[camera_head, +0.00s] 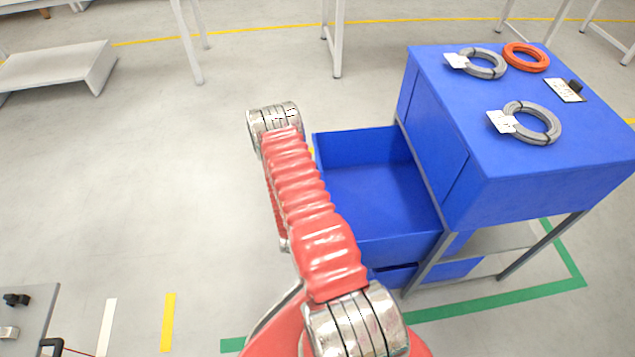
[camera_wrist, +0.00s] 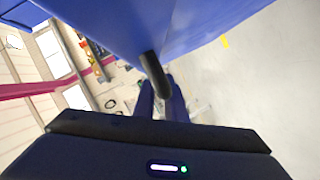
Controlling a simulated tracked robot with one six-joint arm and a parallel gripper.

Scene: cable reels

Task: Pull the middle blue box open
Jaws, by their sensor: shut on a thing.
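The middle blue box (camera_head: 378,188) is a drawer in the blue cabinet (camera_head: 530,165). It stands pulled far out to the left in the head view, and its empty inside shows. In the wrist view its blue front (camera_wrist: 120,25) fills the top, with a black handle (camera_wrist: 152,72) on it. My gripper (camera_wrist: 164,98) has its dark blue fingers at this handle and is shut on it. In the head view my red arm hides the gripper, the handle and part of the drawer front.
Grey cable coils (camera_head: 532,123), an orange coil (camera_head: 526,57) and tags lie on the cabinet top. A lower blue box (camera_head: 395,276) shows below the open drawer. White table legs (camera_head: 333,40) stand behind. A grey surface (camera_head: 25,320) is at bottom left. The floor left of the drawer is clear.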

